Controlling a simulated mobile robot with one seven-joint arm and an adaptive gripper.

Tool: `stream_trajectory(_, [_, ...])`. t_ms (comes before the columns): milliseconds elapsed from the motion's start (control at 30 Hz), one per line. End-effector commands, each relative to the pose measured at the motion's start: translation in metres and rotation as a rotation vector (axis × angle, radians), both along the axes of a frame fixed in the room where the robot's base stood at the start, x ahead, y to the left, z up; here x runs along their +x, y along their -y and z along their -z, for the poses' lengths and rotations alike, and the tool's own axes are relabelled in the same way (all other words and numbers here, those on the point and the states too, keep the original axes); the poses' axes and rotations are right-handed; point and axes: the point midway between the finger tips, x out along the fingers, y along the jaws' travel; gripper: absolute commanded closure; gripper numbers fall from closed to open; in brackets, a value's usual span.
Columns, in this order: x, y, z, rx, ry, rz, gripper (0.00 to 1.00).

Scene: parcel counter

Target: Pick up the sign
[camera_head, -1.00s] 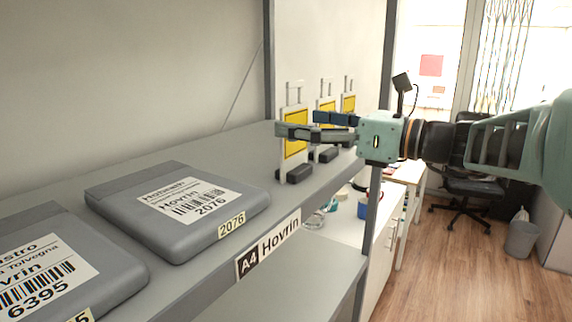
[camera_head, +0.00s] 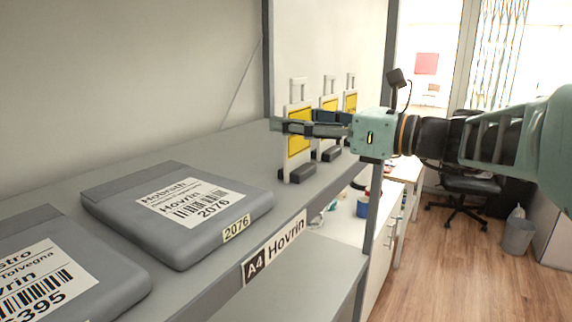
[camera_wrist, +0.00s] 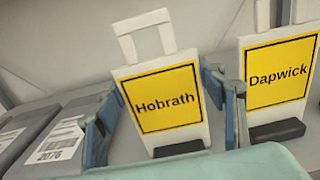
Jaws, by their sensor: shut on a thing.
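The nearest sign (camera_head: 299,143) stands upright on the grey shelf, a white board with a yellow panel, a top handle and a dark foot. In the wrist view this sign (camera_wrist: 165,102) reads "Hobrath". My gripper (camera_head: 297,124) is shut on its board, one finger on each side below the handle. In the wrist view the blue-grey fingers of my gripper (camera_wrist: 165,110) flank the board. The sign's foot appears to rest on the shelf. Its yellow panel is partly covered by a finger in the head view.
A second sign, "Dapwick" (camera_wrist: 280,75), stands close beside it, and a third sign (camera_head: 350,103) is farther along. Grey parcels (camera_head: 178,210) lie on the shelf (camera_head: 225,150) to the left. A dark shelf post (camera_head: 378,200) rises at the right.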

Motion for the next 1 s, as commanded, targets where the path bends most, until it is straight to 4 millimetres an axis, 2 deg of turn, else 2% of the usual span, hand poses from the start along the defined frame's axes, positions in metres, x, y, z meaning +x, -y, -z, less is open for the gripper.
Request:
stream_trajectory(33, [0.000,0.000,0.000,0.000,0.000,0.000,0.66])
stream_trajectory(167, [0.000,0.000,0.000,0.000,0.000,0.000,0.80])
stream_trajectory(667, [0.001,-0.001,-0.007,0.000,0.001,0.000,0.80])
stream_trajectory(867, [0.004,-0.002,-0.020,0.000,0.001,-0.001,0.80])
stream_trajectory(1000, [0.008,-0.004,-0.037,0.000,0.001,-0.001,0.80])
